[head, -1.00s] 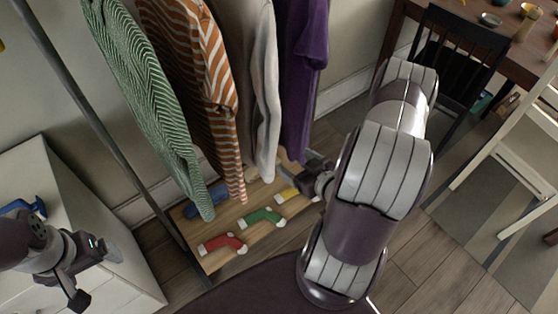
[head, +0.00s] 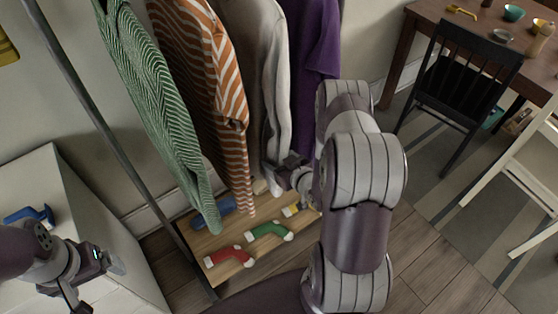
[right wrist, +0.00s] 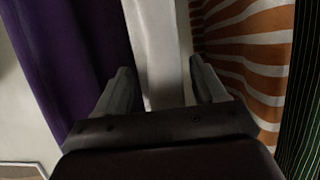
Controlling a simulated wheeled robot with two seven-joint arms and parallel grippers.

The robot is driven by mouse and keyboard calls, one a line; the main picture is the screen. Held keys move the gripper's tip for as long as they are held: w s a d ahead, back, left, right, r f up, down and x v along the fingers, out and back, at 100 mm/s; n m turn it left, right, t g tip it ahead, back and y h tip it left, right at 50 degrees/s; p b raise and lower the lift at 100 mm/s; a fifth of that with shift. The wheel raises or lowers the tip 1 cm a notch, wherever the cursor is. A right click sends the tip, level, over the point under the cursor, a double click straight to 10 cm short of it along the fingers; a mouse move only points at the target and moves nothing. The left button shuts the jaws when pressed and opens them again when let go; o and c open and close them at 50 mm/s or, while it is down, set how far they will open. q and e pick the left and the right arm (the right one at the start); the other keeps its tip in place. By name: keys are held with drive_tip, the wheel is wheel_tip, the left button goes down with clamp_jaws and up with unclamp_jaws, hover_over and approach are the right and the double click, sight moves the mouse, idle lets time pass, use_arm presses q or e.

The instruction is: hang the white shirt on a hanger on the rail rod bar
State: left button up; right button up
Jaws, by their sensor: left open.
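The white shirt (head: 256,80) hangs between an orange-and-white striped shirt (head: 205,75) and a purple garment (head: 318,45); its top is out of view. My right gripper (head: 277,172) is at the shirt's lower edge, partly hidden by my right arm. In the right wrist view its two fingers (right wrist: 160,92) stand apart, with a strip of the white shirt (right wrist: 155,45) between or just beyond them. I cannot tell whether they touch the cloth. My left gripper (head: 98,280) is open and empty, above the white cabinet. The rail rod and hangers are out of view.
A green striped garment (head: 150,110) hangs at left beside the rack's upright post (head: 100,125). Several socks, one red (head: 230,257), lie on the wooden base shelf (head: 208,243). A white cabinet (head: 60,190) holds a blue object (head: 30,214). A black chair (head: 465,75) and table stand right.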

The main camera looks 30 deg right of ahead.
drive_tip(key=c, duration=1)
drive_tip(key=shift+s+d+r+p, duration=0.1)
drive_tip(key=shift+s+r+p, duration=0.1)
drive_tip(key=shift+r+p, duration=0.35)
drive_tip(key=shift+s+r+p, duration=0.2)
drive_tip(key=shift+r+p, duration=0.3)
drive_tip(key=shift+r, duration=0.15)
drive_tip(key=shift+p+v, duration=0.85)
drive_tip(key=shift+v, duration=0.45)
drive_tip(key=shift+s+r, duration=0.15)
drive_tip(key=shift+s, duration=0.2)
drive_tip(key=shift+s+d+p, duration=0.15)
drive_tip(key=shift+s+p, duration=0.1)
drive_tip(key=shift+s, duration=1.45)
drive_tip(key=shift+s+d+p, duration=0.15)
drive_tip(key=shift+s+p, duration=0.05)
drive_tip(key=shift+s, duration=1.5)
